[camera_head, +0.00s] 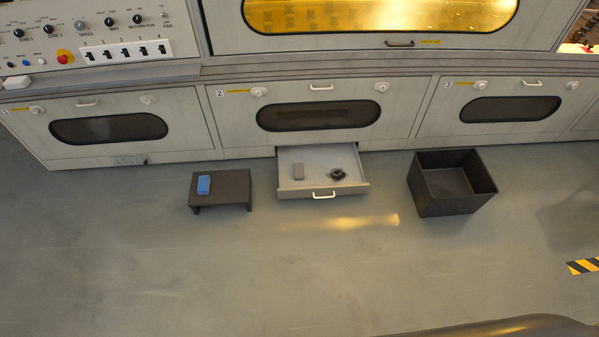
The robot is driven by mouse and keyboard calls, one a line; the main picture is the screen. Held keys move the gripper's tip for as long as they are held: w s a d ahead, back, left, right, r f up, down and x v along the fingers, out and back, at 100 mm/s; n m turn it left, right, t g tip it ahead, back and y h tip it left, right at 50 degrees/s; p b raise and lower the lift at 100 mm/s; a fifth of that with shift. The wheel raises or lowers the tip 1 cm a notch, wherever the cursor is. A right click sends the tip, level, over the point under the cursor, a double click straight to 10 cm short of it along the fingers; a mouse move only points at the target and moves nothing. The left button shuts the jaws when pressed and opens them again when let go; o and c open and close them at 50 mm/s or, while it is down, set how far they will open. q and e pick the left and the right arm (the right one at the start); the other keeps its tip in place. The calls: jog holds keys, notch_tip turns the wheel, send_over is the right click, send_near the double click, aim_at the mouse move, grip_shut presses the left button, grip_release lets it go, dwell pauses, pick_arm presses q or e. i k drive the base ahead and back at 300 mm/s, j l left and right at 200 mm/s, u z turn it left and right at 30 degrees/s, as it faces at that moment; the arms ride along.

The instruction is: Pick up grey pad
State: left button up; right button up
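A small grey pad (298,171) lies in the left part of an open, light-coloured drawer (350,187) low at the front of the machine. A small dark ring-like object (337,175) lies in the same drawer, to the right of the pad and apart from it. Neither of my grippers is in view, and nothing touches the pad apart from the drawer it lies in.
A blue block (204,184) lies on a low dark stand (236,189) left of the drawer. An open, dark bin (447,206) stands to the right. The machine front (170,110) rises behind. The floor (220,270) in front is clear.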

aim_at(298, 167)
jog(key=i+j+z, duration=0.1)
jog(key=z, duration=0.3)
jog(key=i+j+z, duration=0.2)
jog(key=z, duration=0.25)
jog(key=i+j+z, duration=0.15)
jog(key=z, duration=0.25)
jog(key=i+j+z, duration=0.1)
jog(key=j+z, duration=0.35)
jog(key=l, duration=0.1)
